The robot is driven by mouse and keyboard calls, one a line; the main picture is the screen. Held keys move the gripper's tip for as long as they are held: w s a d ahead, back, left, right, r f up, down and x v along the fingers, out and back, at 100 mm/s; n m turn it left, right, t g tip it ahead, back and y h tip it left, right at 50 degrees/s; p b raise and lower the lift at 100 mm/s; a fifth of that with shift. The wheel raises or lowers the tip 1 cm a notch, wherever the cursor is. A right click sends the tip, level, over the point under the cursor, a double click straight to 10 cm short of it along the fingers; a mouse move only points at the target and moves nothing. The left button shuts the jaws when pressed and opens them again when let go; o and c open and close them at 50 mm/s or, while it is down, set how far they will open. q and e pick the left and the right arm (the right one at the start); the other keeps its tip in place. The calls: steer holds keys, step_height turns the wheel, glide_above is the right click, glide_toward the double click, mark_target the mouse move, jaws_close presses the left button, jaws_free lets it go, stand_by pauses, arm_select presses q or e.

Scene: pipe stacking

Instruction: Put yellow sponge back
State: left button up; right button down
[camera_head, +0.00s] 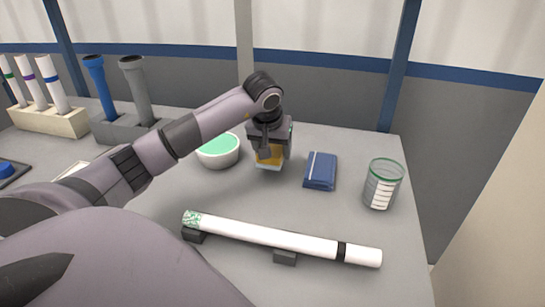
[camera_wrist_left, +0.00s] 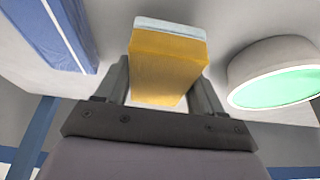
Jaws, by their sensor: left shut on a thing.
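My left gripper (camera_wrist_left: 160,95) is shut on the yellow sponge (camera_wrist_left: 165,62), which has a pale blue-white layer along one edge. Whether the sponge touches the table is hard to tell. The white bowl (camera_head: 219,161) holds something green and also shows at the right of the left wrist view (camera_wrist_left: 262,68). My right gripper is not in view.
A clear cup (camera_head: 382,184) with a green rim stands at the right. A white pipe (camera_head: 290,240) rests on dark supports in front. Pipe racks (camera_head: 50,122) stand at the back left. The table (camera_head: 330,210) is bare between cloth and pipe.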

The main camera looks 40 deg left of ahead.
arm_select(q)
step_height(320, 180, down, 3)
steer(key=shift+r, duration=0.2)
steer(key=shift+f, duration=0.1)
steer(key=o, duration=0.9)
steer(key=shift+o, duration=0.2)
steer(key=shift+r, duration=0.3)
steer(key=p+v, duration=0.1)
steer(key=v, duration=1)
steer(key=shift+r, duration=0.15)
steer(key=shift+s+d+r, duration=0.1)
steer(key=shift+s+r, duration=0.05)
steer(key=shift+r, duration=0.05)
